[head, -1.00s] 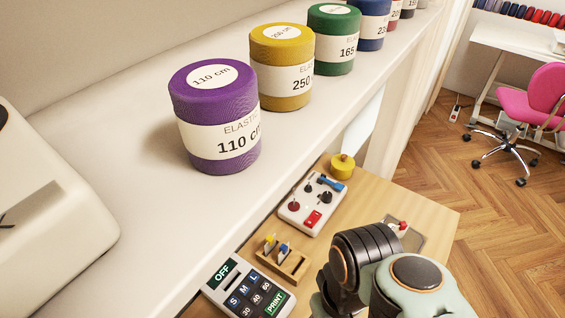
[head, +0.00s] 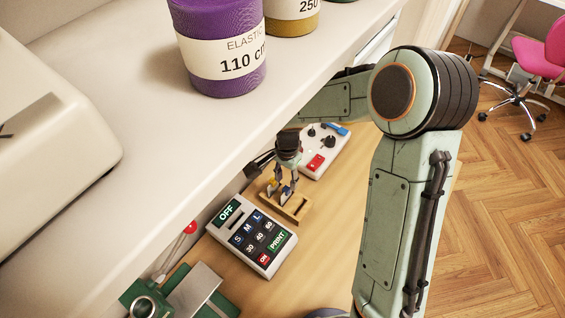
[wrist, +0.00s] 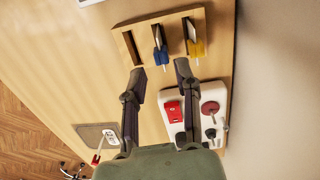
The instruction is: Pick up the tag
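A small wooden holder (head: 295,208) stands on the wooden table beside a button panel. In it are a blue-ended tag (head: 287,192) and a yellow-ended tag (head: 271,184). The wrist view shows the holder (wrist: 129,47) with one empty slot, the blue-ended tag (wrist: 160,56) in the middle slot and the yellow-ended tag (wrist: 195,46) to its right. My gripper (head: 280,186) points down over the holder. In the wrist view my gripper (wrist: 158,74) is open, its fingertips apart with the blue-ended tag lined up between them. Nothing is held. Contact cannot be told.
The button panel (head: 251,236) with OFF and PRINT keys lies in front of the holder. A white board (head: 325,150) with knobs and a red block lies behind it. A white shelf (head: 150,135) with elastic rolls overhangs the table's left side. A grey tray (wrist: 98,134) lies farther off.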

